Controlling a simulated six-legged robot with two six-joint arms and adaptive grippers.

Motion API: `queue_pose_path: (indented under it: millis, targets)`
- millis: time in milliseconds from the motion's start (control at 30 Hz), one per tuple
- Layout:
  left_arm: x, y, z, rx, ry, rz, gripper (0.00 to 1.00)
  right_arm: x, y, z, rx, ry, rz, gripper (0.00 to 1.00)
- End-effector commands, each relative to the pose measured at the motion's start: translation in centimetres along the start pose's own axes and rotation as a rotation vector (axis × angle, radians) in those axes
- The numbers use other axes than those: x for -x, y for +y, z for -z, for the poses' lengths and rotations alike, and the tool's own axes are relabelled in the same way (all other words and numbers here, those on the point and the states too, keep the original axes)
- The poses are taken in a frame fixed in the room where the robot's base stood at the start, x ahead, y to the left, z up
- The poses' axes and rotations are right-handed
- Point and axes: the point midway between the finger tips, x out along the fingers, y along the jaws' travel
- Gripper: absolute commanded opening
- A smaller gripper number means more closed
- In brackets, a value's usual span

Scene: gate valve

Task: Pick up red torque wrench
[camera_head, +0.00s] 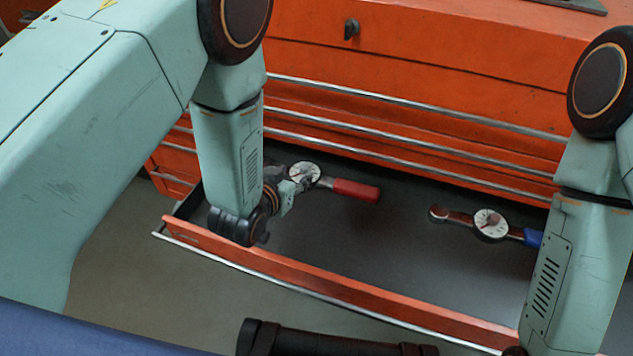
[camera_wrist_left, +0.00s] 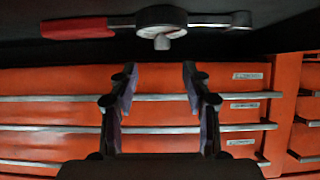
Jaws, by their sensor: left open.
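The red torque wrench (camera_head: 356,190) lies in the open drawer, with its red handle to the right and its round white dial to the left in the head view. In the left wrist view, the red torque wrench (camera_wrist_left: 78,28) spans the top, with the dial near the middle and a metal head at right. My left gripper (camera_head: 292,187) is at the dial end in the head view, partly covering that end. In the left wrist view, my left gripper (camera_wrist_left: 157,72) is open, with nothing between its fingers, which point toward the dial. My right gripper is out of view.
A blue-handled torque wrench (camera_head: 490,224) lies farther right in the drawer (camera_head: 400,300), near my right arm. The orange cabinet (camera_head: 430,50) with metal rails stands behind. The drawer's front wall rises on the near side. Dark drawer floor is bare between the two wrenches.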

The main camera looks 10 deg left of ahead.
Motion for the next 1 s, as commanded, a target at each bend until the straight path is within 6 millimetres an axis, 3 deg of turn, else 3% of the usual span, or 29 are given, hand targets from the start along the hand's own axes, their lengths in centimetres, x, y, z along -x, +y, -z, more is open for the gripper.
queue_pose_path:
  millis: [633, 967, 1000]
  targets:
    - [-7.2, -0.3, -0.3, 0.000, 0.001, 0.000, 0.48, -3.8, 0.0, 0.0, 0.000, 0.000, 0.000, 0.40]
    - [-7.7, -0.4, -0.1, -0.001, -0.001, 0.000, 0.48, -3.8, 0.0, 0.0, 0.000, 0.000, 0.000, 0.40]
    - [-7.7, -0.4, -0.1, 0.000, -0.001, 0.000, 0.45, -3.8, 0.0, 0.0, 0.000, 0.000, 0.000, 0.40]
